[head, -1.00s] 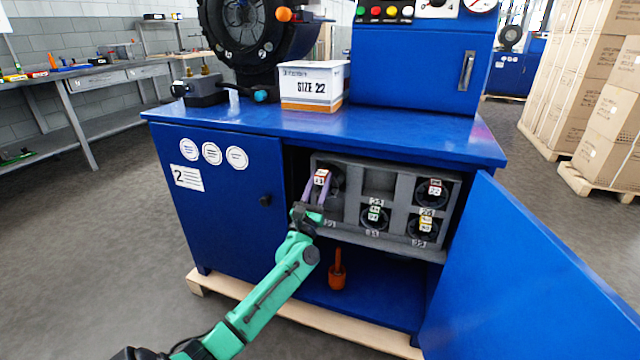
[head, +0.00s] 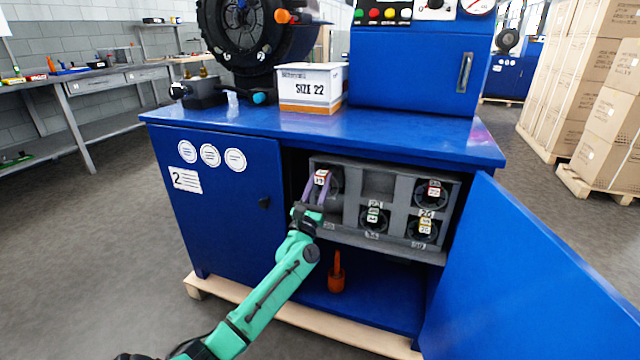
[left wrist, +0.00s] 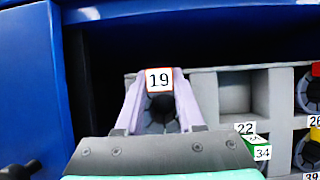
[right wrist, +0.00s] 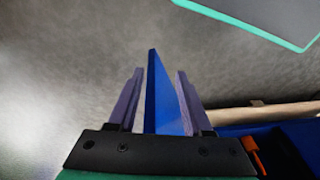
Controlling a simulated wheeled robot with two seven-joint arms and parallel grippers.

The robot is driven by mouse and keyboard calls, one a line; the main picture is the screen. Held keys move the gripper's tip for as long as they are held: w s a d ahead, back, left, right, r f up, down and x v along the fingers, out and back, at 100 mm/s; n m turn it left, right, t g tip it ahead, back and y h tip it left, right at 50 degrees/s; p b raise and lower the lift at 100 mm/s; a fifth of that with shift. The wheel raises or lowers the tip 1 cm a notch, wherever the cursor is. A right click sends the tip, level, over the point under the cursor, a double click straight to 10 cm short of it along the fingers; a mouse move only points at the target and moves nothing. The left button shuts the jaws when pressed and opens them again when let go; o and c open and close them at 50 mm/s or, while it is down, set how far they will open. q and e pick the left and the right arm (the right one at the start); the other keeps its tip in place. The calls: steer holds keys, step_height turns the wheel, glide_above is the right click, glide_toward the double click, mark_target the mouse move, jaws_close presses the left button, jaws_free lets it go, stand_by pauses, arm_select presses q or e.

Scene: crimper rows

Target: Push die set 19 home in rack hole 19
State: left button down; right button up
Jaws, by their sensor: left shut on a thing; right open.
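Die set 19 (head: 321,178) is a dark ring with a white, red-edged 19 label, at the top-left hole of the grey rack (head: 351,205) in the open cabinet. My left gripper (head: 313,192) is shut on it, with lavender fingers on either side. In the left wrist view, die set 19 (left wrist: 160,108) shows between the fingers. How deep it sits, and the label of its hole, I cannot tell. My right gripper (right wrist: 154,100) shows in the right wrist view only, open, with the blue door's edge (right wrist: 160,100) between its fingers.
The top-middle rack hole (head: 379,182) is empty. Other die sets stand at top right (head: 434,190) and in the lower row (head: 374,217). The open blue door (head: 530,270) bounds the right side. An orange-handled tool (head: 336,275) stands on the cabinet floor below.

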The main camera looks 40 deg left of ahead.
mark_target(325, 172)
arm_select(q)
steer(key=shift+w+a+r+b, duration=0.15)
steer(key=shift+w+a+b, duration=0.1)
steer(key=shift+w+b, duration=0.3)
steer(key=shift+w+a+r+b, duration=0.15)
steer(key=shift+w+a+b, duration=0.05)
steer(key=shift+w+b, duration=0.3)
arm_select(e)
steer(key=shift+w+a+r+t+y, duration=0.2)
steer(key=shift+a+r, duration=0.2)
steer(key=shift+r, duration=0.15)
steer(key=shift+w+a+r+t+y, duration=0.1)
steer(key=shift+a+r+t, duration=0.1)
steer(key=shift+a+r, duration=0.25)
arm_select(q)
steer(key=shift+w+a+b, duration=0.15)
steer(key=shift+w+b, duration=0.35)
arm_select(e)
steer(key=shift+w+a+f+n+t+y, duration=0.15)
steer(key=shift+w+a+f+t+y, duration=0.15)
steer(key=shift+w+a+f, duration=0.25)
steer(key=shift+w+a+f+n+t+y, duration=0.2)
steer(key=shift+w+a+f+t, duration=0.15)
steer(key=shift+a, duration=0.3)
